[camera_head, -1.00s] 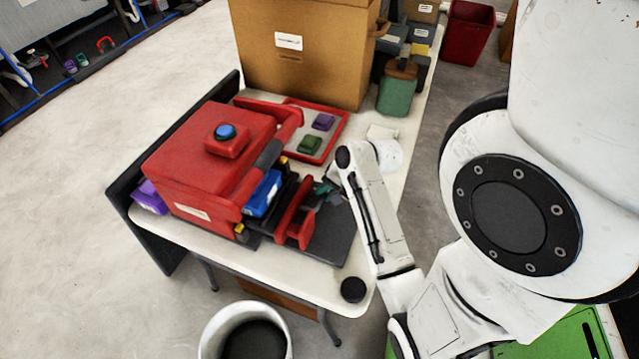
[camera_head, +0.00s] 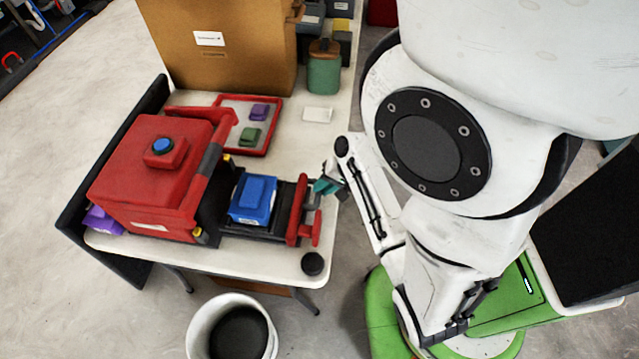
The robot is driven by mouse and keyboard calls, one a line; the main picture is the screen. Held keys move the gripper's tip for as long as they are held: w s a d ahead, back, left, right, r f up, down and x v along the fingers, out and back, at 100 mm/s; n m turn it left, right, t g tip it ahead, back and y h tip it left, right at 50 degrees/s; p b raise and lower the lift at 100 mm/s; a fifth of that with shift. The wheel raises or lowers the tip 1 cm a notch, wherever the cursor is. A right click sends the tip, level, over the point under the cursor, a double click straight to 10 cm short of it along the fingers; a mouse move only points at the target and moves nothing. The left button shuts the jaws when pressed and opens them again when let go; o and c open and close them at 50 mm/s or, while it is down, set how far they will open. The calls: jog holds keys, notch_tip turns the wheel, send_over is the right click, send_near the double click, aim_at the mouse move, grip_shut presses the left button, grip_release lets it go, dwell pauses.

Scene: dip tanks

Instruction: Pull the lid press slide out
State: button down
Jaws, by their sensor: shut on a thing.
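The red lid press (camera_head: 150,185) stands on the white table, with a blue button on top. Its black slide (camera_head: 275,222) sticks out of the press's right side and carries a blue lidded box (camera_head: 253,198). A red handle plate (camera_head: 297,210) stands upright at the slide's outer end. My gripper (camera_head: 316,192) is at the right of this plate, shut on the slide's handle. The fingertips are small and partly hidden, so the exact grip is hard to see.
A red-rimmed tray (camera_head: 268,140) with a purple and a green piece lies behind the slide. A cardboard box (camera_head: 225,50) and a green canister (camera_head: 323,68) stand at the back. A white bin (camera_head: 200,325) stands on the floor in front. A black round knob (camera_head: 313,263) is at the table's front corner.

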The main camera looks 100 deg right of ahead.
aim_at(293, 223)
jog(key=c, duration=1.1)
grip_release()
jog(key=shift+o, duration=0.2)
jog(key=v, duration=1)
jog(key=shift+s+r, duration=0.2)
jog(key=shift+r, duration=0.15)
